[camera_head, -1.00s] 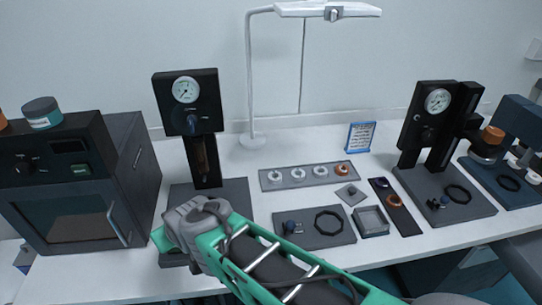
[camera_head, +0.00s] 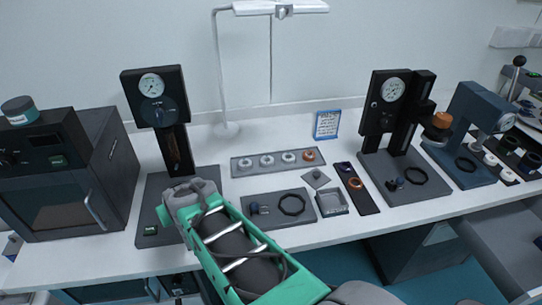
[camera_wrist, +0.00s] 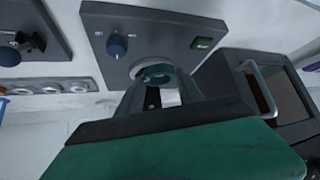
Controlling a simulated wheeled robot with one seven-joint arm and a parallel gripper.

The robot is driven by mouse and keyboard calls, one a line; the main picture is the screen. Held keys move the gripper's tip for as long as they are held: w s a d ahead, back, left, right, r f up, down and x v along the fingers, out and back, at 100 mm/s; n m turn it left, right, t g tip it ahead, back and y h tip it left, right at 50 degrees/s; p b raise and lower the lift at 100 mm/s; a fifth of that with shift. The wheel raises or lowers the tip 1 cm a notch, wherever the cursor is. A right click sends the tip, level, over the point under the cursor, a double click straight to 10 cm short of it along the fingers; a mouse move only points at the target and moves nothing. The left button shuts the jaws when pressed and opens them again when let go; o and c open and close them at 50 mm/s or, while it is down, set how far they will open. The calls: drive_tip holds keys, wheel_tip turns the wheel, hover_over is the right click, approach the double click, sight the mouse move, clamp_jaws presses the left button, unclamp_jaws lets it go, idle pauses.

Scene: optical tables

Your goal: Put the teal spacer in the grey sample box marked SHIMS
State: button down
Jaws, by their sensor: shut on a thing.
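In the wrist view my gripper (camera_wrist: 160,88) is shut on a small teal ring, the teal spacer (camera_wrist: 157,72). Behind it is the grey base of a press with a blue knob and a green switch; I cannot tell the gap between them. In the head view my green and grey arm hides the fingers and the spacer. A small open grey box (camera_head: 332,202) stands on the white bench, right of the arm; no marking on it is readable. It is not seen in the wrist view.
The left gauge press (camera_head: 155,100) stands behind my arm, with an oven (camera_head: 60,190) to its left. A plate with a black ring (camera_head: 280,215) lies left of the box. A dark strip (camera_head: 357,190) lies right of it, and another gauge press (camera_head: 392,105) stands beyond.

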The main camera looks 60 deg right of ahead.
drive_tip(key=s+d+r+m+g+h+p, duration=0.15)
drive_tip(key=s+d+m, duration=0.25)
drive_tip(key=s+d, duration=0.5)
drive_tip(key=s+d+r+m+g+h+p, duration=0.1)
drive_tip(key=s+d+m+g+h+p, duration=0.15)
drive_tip(key=s+d, duration=0.65)
drive_tip(key=b, duration=0.5)
approach(276, 177)
drive_tip(key=d+b, duration=0.2)
drive_tip(key=w+f+b, duration=0.1)
drive_tip(key=shift+d+m+t, duration=0.25)
drive_tip(key=shift+d+t, duration=0.15)
drive_tip(key=f+b, duration=0.2)
drive_tip(key=shift+w+d+f, duration=0.15)
drive_tip(key=shift+d+f, duration=0.05)
drive_tip(key=shift+f, duration=0.7)
drive_tip(key=c, duration=0.8)
unclamp_jaws()
drive_tip(key=shift+r, duration=0.1)
drive_tip(key=shift+o, duration=0.2)
